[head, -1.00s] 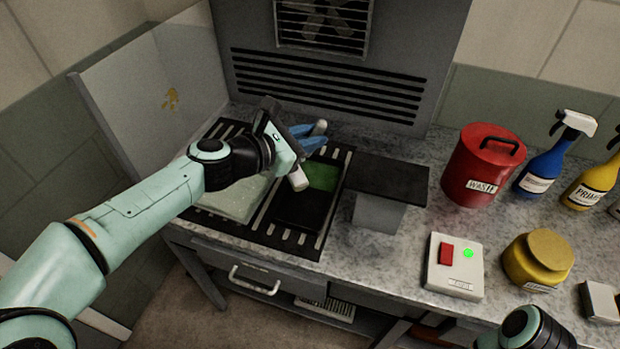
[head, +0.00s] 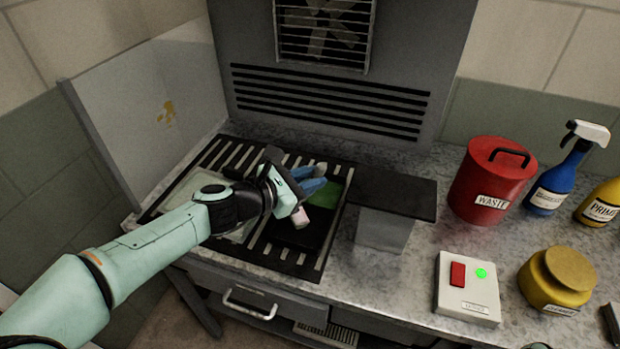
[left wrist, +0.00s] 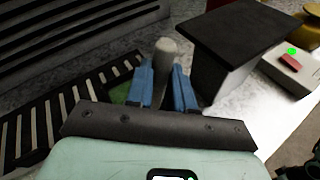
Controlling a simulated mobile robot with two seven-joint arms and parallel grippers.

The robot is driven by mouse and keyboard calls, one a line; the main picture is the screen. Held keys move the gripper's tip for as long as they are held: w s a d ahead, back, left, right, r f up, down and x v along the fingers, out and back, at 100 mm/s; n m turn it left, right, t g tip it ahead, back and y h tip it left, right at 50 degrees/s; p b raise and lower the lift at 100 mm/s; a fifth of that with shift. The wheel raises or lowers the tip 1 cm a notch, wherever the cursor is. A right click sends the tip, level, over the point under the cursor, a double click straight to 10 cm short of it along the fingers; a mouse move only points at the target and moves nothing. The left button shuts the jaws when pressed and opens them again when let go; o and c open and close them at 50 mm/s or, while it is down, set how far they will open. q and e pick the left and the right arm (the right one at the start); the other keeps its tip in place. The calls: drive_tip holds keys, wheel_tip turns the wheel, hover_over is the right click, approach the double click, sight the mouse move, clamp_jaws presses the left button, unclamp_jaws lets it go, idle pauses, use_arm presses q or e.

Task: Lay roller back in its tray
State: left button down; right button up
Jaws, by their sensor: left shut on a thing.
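My left gripper (head: 312,180) has blue fingers and is shut on the roller. The roller's pale, pinkish end (head: 303,217) shows below the gripper, and its grey end sticks out past the fingers. In the left wrist view the grey shaft of the roller (left wrist: 163,75) stands between the two blue fingers. The dark tray (head: 290,235), with a green patch (head: 328,193) at its far right, lies below the gripper on the slatted grate. The roller is over the tray; I cannot tell whether they touch. The gripper and arm hide part of the tray. My right gripper is out of view.
A black-topped grey block (head: 395,195) stands close to the right of the tray. A pale upright panel (head: 150,120) bounds the left.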

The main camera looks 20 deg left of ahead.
use_arm(q)
drive_tip(key=c, duration=1)
unclamp_jaws()
drive_tip(key=shift+r+p, duration=0.3)
drive_tip(key=shift+p, duration=0.05)
drive_tip(key=p+v, duration=0.1)
drive_tip(key=v, duration=1.1)
drive_tip(key=shift+f, duration=0.2)
